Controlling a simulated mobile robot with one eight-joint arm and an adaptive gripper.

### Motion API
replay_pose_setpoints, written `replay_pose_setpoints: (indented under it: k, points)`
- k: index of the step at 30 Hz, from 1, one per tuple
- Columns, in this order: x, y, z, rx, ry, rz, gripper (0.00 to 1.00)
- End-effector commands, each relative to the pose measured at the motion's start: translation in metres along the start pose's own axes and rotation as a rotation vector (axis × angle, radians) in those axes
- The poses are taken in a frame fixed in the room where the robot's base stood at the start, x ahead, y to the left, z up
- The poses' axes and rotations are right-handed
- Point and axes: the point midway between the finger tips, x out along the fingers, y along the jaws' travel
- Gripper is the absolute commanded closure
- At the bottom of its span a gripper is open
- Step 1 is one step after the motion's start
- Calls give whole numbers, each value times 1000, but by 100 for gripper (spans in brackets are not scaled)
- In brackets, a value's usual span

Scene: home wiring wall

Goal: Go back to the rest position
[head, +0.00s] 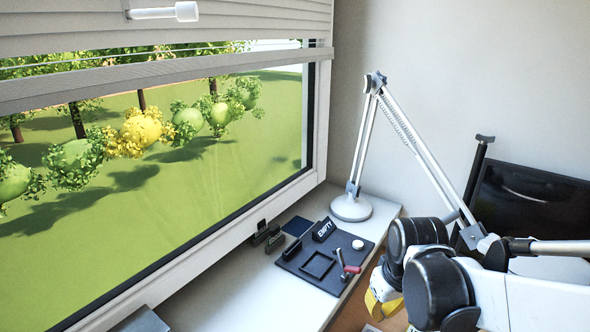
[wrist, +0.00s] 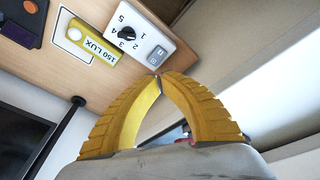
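My gripper (head: 383,302) shows in the head view as yellow fingers at the lower right, partly hidden by my arm. It is beside the desk, to the right of the dark tray (head: 322,262). In the wrist view the yellow fingers of my gripper (wrist: 158,78) curve together and their tips meet, with nothing seen held between them. The tips are near the lower edge of a white control plate, slightly apart or touching; I cannot tell which.
The white control plate (wrist: 139,36) has a numbered dial and a rocker switch, beside a yellow "150 LUX" label (wrist: 88,40). A desk lamp (head: 351,207) stands by the window. A red-handled item (head: 349,267) lies on the tray. A dark monitor (head: 530,205) is at right.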

Motion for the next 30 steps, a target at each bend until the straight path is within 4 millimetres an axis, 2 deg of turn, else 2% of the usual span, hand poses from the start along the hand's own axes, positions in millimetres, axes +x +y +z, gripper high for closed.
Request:
replay_pose_setpoints:
  k: [1,6,12,18,30]
  points:
    - [-16,-2,8,25,38,10,100]
    - [-58,-9,32,120,176,37,100]
    - [-85,-16,58,213,317,51,100]
    - [-93,-19,70,258,386,53,100]
    - [-94,-19,71,264,394,53,100]
